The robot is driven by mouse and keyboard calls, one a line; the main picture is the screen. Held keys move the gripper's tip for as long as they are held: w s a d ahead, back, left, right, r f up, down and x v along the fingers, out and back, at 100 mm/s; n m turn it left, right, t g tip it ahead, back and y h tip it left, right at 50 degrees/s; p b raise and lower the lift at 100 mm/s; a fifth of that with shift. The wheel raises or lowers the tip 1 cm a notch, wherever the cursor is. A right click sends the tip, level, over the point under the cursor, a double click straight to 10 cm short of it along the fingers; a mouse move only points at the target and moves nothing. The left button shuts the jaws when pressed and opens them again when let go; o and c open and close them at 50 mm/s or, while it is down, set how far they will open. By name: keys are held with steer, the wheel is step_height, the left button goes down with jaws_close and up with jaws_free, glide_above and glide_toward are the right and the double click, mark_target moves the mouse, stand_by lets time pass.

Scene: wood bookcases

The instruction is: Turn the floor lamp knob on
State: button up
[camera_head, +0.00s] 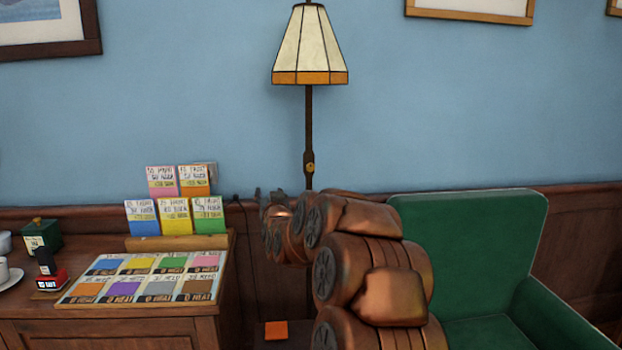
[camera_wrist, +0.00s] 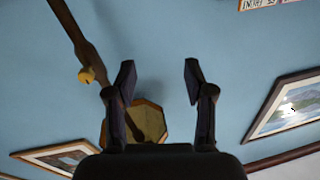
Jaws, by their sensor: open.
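The floor lamp (camera_head: 309,122) stands against the blue wall, with a cream paneled shade (camera_head: 310,45) banded in orange. Its small brass knob (camera_head: 310,168) sits on the dark pole, just above my arm in the head view. In the wrist view the knob (camera_wrist: 86,76) is yellow, on the pole (camera_wrist: 72,32) left of my fingers. The shade's underside (camera_wrist: 150,122) shows partly behind the left finger. My gripper (camera_wrist: 158,70) is open and empty, its fingers apart from the knob. In the head view my arm hides the lower pole.
A wooden counter (camera_head: 150,332) with a card display (camera_head: 140,278) and several upright cards is at left. A green armchair (camera_head: 465,250) is at right. Framed pictures (camera_head: 470,8) hang on the wall. An orange block (camera_head: 276,330) lies low beside my arm.

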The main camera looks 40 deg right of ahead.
mark_target(311, 168)
steer(key=s+d+r+m+h+b, duration=0.1)
steer(key=s+d+m+h+b, duration=0.2)
steer(key=d+h, duration=0.65)
steer(key=shift+w+d+r+y+p, duration=0.35)
steer(key=shift+w+d+r+y, duration=0.25)
steer(key=shift+d, duration=0.6)
steer(key=shift+w+d+r+y+p, duration=0.3)
steer(key=shift+w+d+r+y, duration=0.3)
steer(key=shift+d, duration=0.65)
steer(key=shift+w+d+r+y+p, duration=0.4)
steer(key=shift+w+d, duration=0.3)
steer(key=shift+d, duration=0.5)
steer(key=shift+c, duration=0.2)
jaws_close()
